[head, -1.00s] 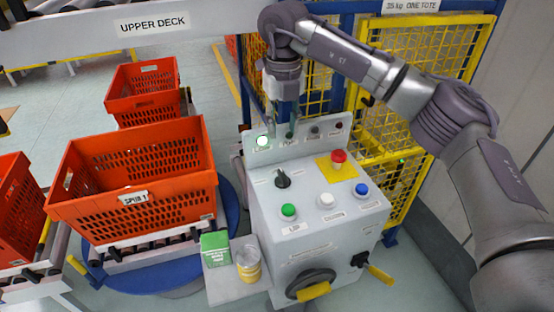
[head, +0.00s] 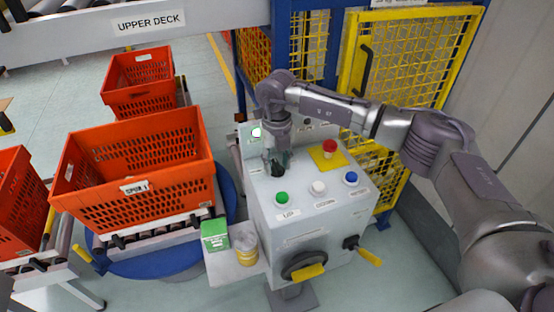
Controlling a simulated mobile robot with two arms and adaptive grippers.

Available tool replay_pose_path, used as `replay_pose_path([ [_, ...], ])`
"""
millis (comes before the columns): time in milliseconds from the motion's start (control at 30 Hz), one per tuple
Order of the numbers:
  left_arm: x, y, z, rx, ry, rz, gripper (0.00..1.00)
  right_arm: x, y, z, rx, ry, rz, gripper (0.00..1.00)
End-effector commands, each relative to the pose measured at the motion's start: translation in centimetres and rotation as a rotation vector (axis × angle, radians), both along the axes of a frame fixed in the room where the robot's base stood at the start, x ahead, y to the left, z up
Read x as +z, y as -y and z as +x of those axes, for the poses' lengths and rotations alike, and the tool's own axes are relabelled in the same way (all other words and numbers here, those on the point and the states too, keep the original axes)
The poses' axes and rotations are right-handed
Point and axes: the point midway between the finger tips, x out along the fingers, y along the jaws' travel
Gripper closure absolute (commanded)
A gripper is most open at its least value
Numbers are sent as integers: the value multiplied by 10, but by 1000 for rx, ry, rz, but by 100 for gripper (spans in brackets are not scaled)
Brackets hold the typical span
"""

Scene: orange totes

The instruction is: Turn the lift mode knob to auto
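The control box (head: 298,241) stands in the middle of the head view. Its black lift mode knob (head: 277,170) sits on the left of the sloped top, partly hidden by my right gripper (head: 276,160). The gripper points down from above, with its fingertips at the knob. I cannot tell whether the fingers touch it or are closed on it. The knob's pointer and labels are too covered to read. My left gripper is not in view.
Green (head: 282,197), white (head: 318,187) and blue (head: 351,178) buttons and a red mushroom button (head: 329,147) sit near the knob. Orange totes (head: 135,190) stand left. A green box (head: 214,235) and yellow-banded cup (head: 246,250) sit on a side shelf. A yellow fence (head: 352,60) stands behind.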

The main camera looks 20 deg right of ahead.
Motion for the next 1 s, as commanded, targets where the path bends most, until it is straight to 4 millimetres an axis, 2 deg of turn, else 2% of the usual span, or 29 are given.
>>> replay_pose_path([
  [133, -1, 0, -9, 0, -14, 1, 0, 0, 0, 0, 0, 0, 0, 60],
  [367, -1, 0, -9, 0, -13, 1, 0, 0, 0, 0, 0, 1, 0, 97],
  [400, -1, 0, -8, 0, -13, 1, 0, 0, 0, 0, 0, 1, 0, 100],
  [767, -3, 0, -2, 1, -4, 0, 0, 0, 0, 0, -28, 2, 1, 100],
  [1000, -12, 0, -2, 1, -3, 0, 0, -1, 0, 1, -153, 3, 2, 100],
])
